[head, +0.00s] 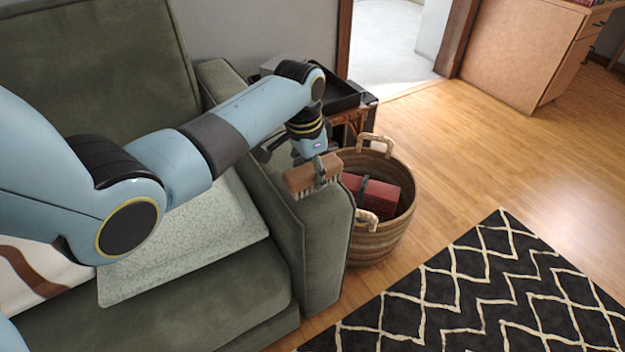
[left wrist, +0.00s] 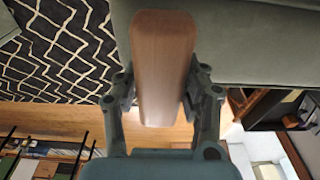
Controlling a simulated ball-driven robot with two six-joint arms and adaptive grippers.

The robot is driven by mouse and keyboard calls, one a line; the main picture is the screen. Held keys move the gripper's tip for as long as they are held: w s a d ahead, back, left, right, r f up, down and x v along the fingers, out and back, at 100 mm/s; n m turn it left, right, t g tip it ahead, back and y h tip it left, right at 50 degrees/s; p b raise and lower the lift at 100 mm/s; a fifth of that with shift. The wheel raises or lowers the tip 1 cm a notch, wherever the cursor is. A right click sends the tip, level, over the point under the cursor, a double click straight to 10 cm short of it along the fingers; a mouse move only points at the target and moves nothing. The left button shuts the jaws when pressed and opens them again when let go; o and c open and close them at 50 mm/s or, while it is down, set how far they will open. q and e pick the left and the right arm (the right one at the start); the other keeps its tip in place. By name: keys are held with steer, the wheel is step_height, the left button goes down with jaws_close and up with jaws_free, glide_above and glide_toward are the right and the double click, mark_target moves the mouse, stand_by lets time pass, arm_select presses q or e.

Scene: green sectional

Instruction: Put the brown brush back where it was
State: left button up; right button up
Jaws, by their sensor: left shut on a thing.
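The brown brush (head: 312,174) has a wooden back and pale bristles pointing down. My left gripper (head: 322,168) is shut on it, over the front end of the green sofa's armrest (head: 318,228). In the left wrist view the brush's smooth wooden back (left wrist: 163,65) lies between the two fingers of my left gripper (left wrist: 160,92), which press on its sides. I cannot tell whether the bristles touch the armrest. My right gripper is not in view.
A woven basket (head: 368,243) with a red item (head: 378,196) inside stands right of the armrest. A small side table with a black tray (head: 343,98) is behind it. A black patterned rug (head: 480,290) lies front right. Wooden floor (head: 440,150) is clear beyond.

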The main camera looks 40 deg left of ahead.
arm_select(q)
step_height(320, 180, down, 3)
steer(key=shift+r+b, duration=0.2)
steer(key=shift+b, duration=0.1)
steer(key=shift+r, duration=0.1)
steer(key=shift+f, duration=0.2)
steer(key=o, duration=1.3)
steer(key=shift+o, duration=0.2)
